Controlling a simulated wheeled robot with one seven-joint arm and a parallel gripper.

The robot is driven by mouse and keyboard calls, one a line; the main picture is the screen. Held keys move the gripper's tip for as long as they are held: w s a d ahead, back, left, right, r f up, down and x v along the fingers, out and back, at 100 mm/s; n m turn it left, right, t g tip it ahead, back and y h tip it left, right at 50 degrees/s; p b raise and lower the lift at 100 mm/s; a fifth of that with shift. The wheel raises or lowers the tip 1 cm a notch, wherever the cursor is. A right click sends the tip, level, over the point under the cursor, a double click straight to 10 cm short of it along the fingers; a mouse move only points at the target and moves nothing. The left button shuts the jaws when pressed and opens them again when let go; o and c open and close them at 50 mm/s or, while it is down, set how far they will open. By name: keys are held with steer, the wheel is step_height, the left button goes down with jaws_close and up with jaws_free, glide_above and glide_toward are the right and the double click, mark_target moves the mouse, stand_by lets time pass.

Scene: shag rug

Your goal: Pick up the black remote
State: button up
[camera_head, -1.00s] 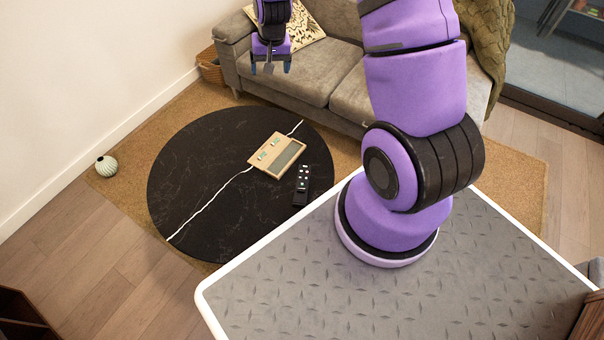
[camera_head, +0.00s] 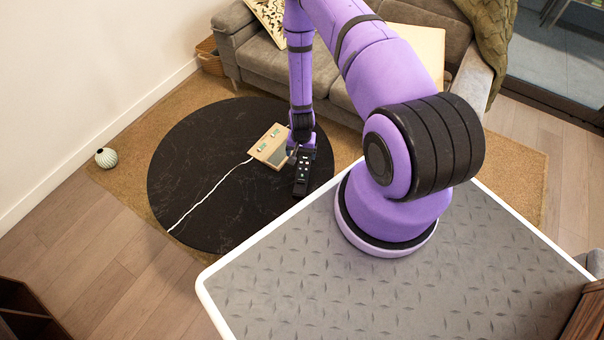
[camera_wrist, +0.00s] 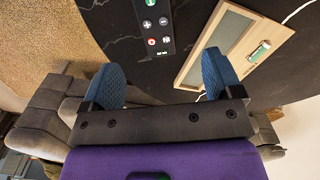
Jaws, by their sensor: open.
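The black remote (camera_head: 301,178) lies on the round black table, close to its right edge. It has light buttons and one red button, and it also shows at the top of the wrist view (camera_wrist: 154,22), cut off by the frame's edge. My gripper (camera_head: 302,152) is just behind the remote's far end in the head view. In the wrist view its two blue fingertips (camera_wrist: 160,72) are spread apart, with nothing between them. The remote lies beyond the fingertips, roughly in line with the gap. Whether the fingers touch the table is not clear.
A tan framed device (camera_head: 266,148) with a small screen lies beside the gripper on the table (camera_head: 200,170).

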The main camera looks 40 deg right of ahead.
mark_target(303, 172)
steer(key=shift+s+f, duration=0.15)
steer(key=shift+f, duration=1.8)
steer(key=shift+s+f, duration=0.2)
steer(key=shift+f, duration=1.7)
steer(key=shift+s+f, duration=0.15)
steer(key=shift+f, duration=1.8)
steer(key=c, duration=1.1)
steer(key=shift+r, duration=0.2)
